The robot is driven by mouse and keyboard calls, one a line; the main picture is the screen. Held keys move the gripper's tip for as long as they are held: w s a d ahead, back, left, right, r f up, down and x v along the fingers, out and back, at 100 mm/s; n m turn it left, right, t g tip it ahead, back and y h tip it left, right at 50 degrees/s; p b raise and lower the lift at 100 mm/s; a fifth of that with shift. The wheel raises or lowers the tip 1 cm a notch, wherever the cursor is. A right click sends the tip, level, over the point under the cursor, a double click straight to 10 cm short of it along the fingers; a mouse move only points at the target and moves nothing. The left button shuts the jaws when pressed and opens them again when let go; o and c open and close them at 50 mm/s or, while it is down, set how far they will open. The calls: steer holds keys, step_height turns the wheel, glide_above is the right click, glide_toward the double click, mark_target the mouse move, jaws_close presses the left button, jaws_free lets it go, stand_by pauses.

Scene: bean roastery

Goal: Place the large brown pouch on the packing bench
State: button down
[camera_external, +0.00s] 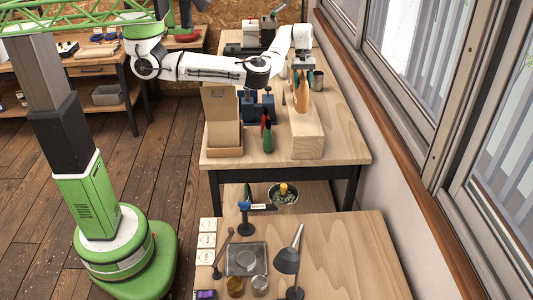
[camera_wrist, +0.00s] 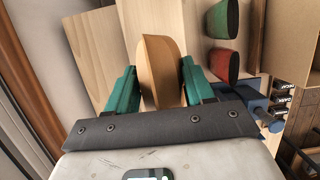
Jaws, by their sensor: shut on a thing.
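The brown pouch (camera_external: 302,98) is upright between the fingers of my gripper (camera_external: 301,82), above or on a pale wooden block at the right of the middle bench (camera_external: 345,150). I cannot tell whether its lower end touches the block. In the wrist view the pouch (camera_wrist: 160,72) shows as a tan, pointed shape between the two green fingers of my gripper (camera_wrist: 158,80), which are shut on it. The fingers hide part of its sides. I cannot tell which bench is the packing bench.
The wooden block (camera_external: 308,140) is below my gripper. A green pouch (camera_external: 268,140) and a red pouch (camera_external: 264,121) stand to its left, beside an open cardboard box (camera_external: 223,130) and a blue device (camera_external: 256,108). A metal can (camera_external: 318,80) is behind right. The front bench (camera_external: 350,255) has bare space at right.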

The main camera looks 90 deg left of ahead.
steer(key=shift+w+f, duration=0.25)
steer(key=shift+f, duration=0.25)
steer(key=shift+f+p, duration=0.45)
steer(key=shift+f, duration=1.1)
steer(key=shift+c, duration=2.1)
jaws_free()
steer(key=b+v, duration=0.1)
steer(key=v, duration=1.1)
steer(key=shift+a, duration=0.1)
